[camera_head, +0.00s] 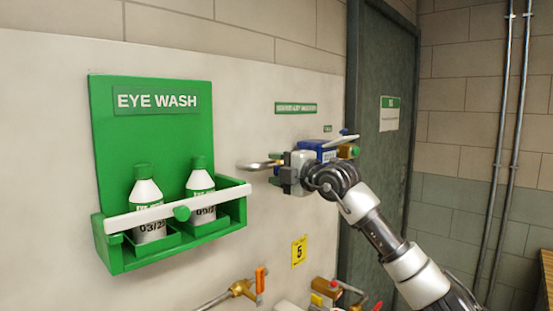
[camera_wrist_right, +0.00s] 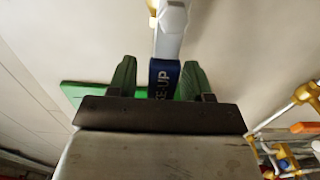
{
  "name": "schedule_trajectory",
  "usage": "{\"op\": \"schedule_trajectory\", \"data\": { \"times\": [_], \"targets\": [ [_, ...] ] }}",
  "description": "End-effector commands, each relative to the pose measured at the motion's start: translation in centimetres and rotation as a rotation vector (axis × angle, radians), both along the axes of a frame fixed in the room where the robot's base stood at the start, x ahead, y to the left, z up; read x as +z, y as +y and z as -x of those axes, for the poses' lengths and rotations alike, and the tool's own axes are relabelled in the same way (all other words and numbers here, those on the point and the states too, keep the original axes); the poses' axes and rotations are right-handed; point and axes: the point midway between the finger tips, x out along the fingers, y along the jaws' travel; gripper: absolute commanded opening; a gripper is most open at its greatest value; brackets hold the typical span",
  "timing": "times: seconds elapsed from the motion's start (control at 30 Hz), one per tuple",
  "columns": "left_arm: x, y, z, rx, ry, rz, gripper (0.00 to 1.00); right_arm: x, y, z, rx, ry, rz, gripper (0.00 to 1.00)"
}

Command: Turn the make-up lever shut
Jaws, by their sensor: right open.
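In the right wrist view, a pale lever with a blue sleeve (camera_wrist_right: 163,76) lettered "KE-UP" runs between the two green-tipped fingers of my right gripper (camera_wrist_right: 158,70). The gripper is open, with a finger on each side of the sleeve; narrow gaps seem to show. In the head view, my right gripper (camera_head: 284,176) is at the wall beside a blue part (camera_head: 318,148), and my wrist hides much of the lever and its fitting. My left gripper is not in view.
A green eye wash station (camera_head: 150,95) with two bottles is on the wall at left. Below are an orange-handled valve (camera_head: 260,280), a yellow "5" tag (camera_head: 299,251) and red-handled pipework (camera_head: 330,290). A dark door (camera_head: 385,90) stands behind my arm.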

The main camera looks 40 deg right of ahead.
Motion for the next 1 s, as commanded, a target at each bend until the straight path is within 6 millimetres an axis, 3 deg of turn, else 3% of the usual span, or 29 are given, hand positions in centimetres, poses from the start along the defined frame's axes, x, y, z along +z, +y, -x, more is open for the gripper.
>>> {"op": "schedule_trajectory", "data": {
  "times": [0.33, 0.67, 1.0],
  "targets": [
    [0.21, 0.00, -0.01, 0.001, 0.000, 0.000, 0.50, -0.12, 0.07, -0.47, 0.000, 0.000, 0.000, 0.50],
    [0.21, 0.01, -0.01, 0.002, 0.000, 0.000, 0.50, -0.11, 0.07, -0.45, 0.001, 0.001, 0.000, 0.00],
    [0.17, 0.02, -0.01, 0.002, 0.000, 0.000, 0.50, -0.04, 0.09, -0.45, 0.001, 0.003, -0.018, 0.00]
  ]
}}
